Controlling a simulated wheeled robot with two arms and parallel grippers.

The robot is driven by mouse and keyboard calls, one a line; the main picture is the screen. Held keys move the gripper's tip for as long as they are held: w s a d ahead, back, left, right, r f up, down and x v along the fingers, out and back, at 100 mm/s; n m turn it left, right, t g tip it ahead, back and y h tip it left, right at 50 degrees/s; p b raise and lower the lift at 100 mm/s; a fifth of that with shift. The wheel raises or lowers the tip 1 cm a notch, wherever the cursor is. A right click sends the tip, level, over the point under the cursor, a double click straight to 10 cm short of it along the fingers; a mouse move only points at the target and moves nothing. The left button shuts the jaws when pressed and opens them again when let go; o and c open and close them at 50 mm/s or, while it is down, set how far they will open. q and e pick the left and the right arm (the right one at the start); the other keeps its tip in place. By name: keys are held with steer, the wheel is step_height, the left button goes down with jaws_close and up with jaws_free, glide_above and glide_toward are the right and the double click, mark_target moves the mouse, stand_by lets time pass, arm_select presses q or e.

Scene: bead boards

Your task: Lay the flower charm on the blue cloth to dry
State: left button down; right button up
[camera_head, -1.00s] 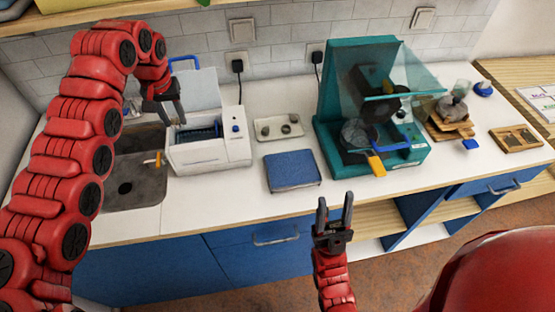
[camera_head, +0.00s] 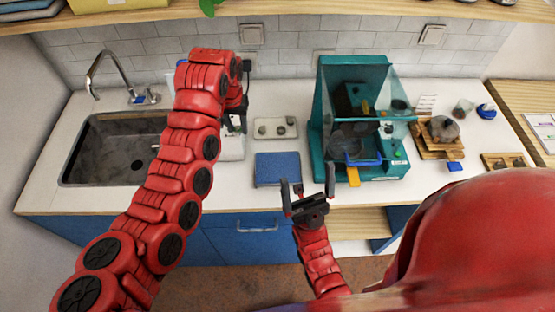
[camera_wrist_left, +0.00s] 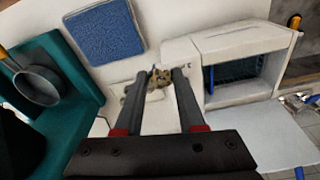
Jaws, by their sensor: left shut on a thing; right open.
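The blue cloth (camera_head: 277,168) lies flat on the white counter; it also shows at the top of the left wrist view (camera_wrist_left: 105,32). My left gripper (camera_head: 236,126) is above the counter, left of the small tray and back-left of the cloth. In the left wrist view its fingers (camera_wrist_left: 157,80) are shut on a small brownish-gold piece (camera_wrist_left: 156,84), apparently the flower charm. Its shape is hard to make out, and the fingers partly hide it. My right gripper (camera_head: 308,192) is open and empty by the counter's front edge, just right of the cloth's front corner.
A small tray (camera_head: 290,121) with small round items lies behind the cloth. The white machine (camera_wrist_left: 232,42) is partly hidden by my left arm in the head view. A teal machine (camera_head: 326,80) stands right of the cloth. The sink (camera_head: 115,150) is at left.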

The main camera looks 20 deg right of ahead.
arm_select(q)
steer(key=s+f+m+p, duration=0.1)
steer(key=s+f+p, duration=0.3)
steer(key=s, duration=0.5)
steer(key=s+f+m+p, duration=0.1)
steer(key=s+f+p, duration=0.3)
steer(key=s, duration=0.6)
steer(key=b, duration=1)
glide_above(278, 166)
steer(key=s, duration=0.1)
steer(key=shift+a+f, duration=0.45)
steer(key=shift+f, duration=0.3)
steer(key=shift+w+d, duration=0.25)
steer(key=shift+d, duration=0.05)
steer(key=shift+f+b, duration=0.35)
steer(key=shift+f, duration=1.35)
